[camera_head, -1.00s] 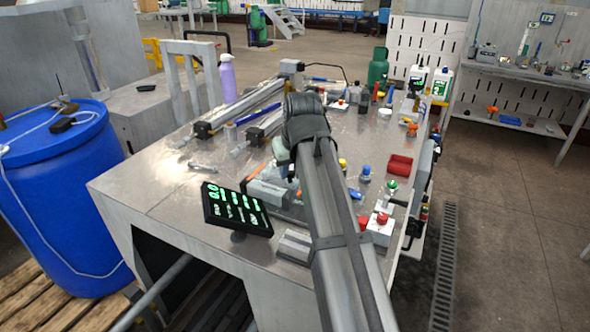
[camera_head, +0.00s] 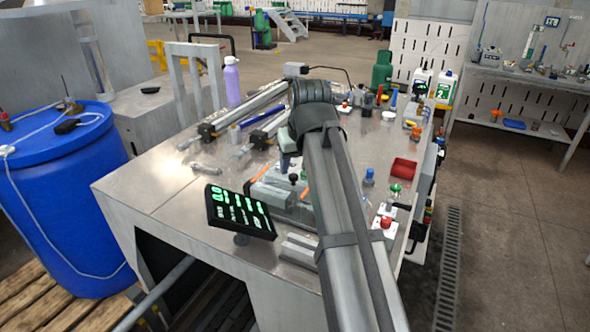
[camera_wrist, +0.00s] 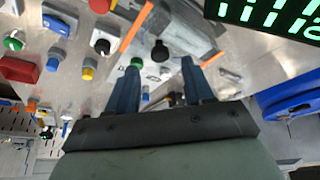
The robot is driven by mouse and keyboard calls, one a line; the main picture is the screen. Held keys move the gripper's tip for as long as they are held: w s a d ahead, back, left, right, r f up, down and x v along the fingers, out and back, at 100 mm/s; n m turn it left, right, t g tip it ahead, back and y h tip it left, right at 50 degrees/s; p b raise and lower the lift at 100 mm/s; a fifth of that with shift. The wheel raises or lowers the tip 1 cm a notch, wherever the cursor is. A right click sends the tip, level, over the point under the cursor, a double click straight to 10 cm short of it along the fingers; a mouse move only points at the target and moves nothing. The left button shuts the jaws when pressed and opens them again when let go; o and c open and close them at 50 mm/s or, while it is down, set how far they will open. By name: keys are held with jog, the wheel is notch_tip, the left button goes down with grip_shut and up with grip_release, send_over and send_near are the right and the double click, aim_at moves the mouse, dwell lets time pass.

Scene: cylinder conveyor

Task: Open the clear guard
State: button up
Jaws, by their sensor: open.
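My gripper (camera_wrist: 159,72) is open, with its two dark blue fingers apart and nothing held between them. A black round knob (camera_wrist: 159,50) shows just beyond the fingertips in the wrist view, roughly midway between them; it also shows in the head view (camera_head: 293,178). Orange strips (camera_wrist: 136,27) lie on either side of the knob. The clear guard is hard to make out; I cannot tell its outline or whether it is open or shut. In the head view my arm hides part of this area.
A black display with green digits (camera_head: 240,211) stands at the table's front. Right of my arm are a red tray (camera_head: 403,168), a blue-topped part (camera_head: 369,177) and a red button box (camera_head: 385,222). A purple bottle (camera_head: 232,82) stands at the back left.

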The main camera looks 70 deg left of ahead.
jog(key=v, duration=1)
jog(key=shift+f, duration=0.1)
